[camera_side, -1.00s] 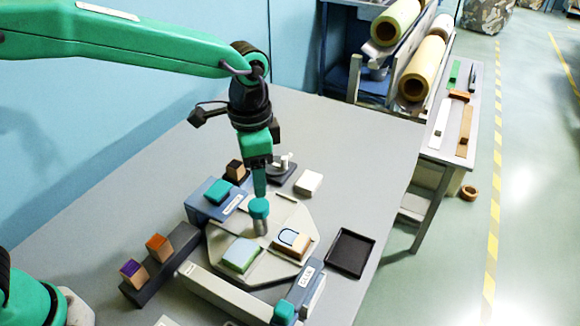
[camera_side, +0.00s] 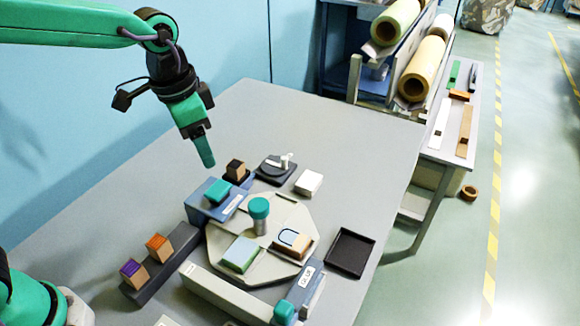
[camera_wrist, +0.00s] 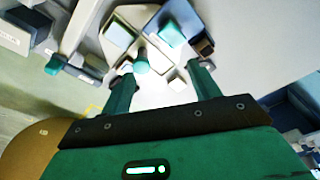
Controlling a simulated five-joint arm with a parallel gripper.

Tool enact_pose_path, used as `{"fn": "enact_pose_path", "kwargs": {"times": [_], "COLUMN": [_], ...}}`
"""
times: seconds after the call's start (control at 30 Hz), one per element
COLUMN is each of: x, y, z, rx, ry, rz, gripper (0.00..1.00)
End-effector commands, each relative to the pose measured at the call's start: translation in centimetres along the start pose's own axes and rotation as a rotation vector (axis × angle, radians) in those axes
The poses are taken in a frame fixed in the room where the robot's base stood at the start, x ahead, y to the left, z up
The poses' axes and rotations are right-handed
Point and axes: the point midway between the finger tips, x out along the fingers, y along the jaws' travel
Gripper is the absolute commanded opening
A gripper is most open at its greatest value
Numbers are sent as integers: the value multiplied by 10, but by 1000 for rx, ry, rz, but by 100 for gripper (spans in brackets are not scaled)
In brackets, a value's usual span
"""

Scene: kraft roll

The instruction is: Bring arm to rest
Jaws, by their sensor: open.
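My gripper (camera_side: 207,158) hangs in the air above the table (camera_side: 300,130), left of and above the work pieces. It is tilted, with its tip pointing down and to the right. In the wrist view its two fingers (camera_wrist: 162,72) stand well apart with no object held. A stamp-like piece with a teal top and grey body (camera_side: 259,215) stands upright on the pale octagonal plate (camera_side: 285,215). The gripper is clear of it.
The table's far part is clear.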

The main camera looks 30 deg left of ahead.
Motion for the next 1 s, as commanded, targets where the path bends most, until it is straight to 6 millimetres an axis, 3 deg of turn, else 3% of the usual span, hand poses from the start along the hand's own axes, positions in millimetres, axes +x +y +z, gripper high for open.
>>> {"fn": "enact_pose_path", "kwargs": {"times": [0.2,0.5,0.8,1.0], "x": [-24,-42,-44,-41], "y": [-20,-35,-39,-39], "z": [44,102,157,179], "rx": [-128,-296,-455,-523], "ry": [75,175,272,313], "rz": [-31,-74,-121,-141], "gripper": [61,61,61,61]}}
